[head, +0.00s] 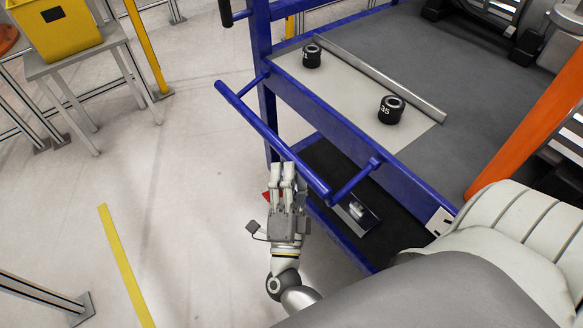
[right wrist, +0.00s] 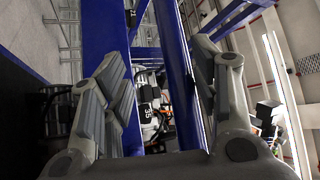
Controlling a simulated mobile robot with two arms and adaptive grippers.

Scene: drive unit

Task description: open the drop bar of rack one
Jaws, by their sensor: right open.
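The blue rack (head: 262,100) stands at the upper middle of the head view. A long blue bar (head: 262,128) juts from its near side on two short arms; it looks like the drop bar. My right gripper (head: 282,172) is open close to the bar's lower right end, its fingers pointing up the picture. In the right wrist view my right gripper (right wrist: 165,95) has its fingers spread, with the blue bar (right wrist: 178,70) running lengthwise between them. The bar looks close to the right finger; I cannot tell if it touches. My left gripper is not in view.
Two black cylindrical parts (head: 311,56) (head: 391,109) stand on the rack's light top. A yellow bin (head: 60,35) sits on a grey stand at upper left. An orange post (head: 530,120) rises at right. The floor left of the rack is clear, with a yellow line (head: 125,265).

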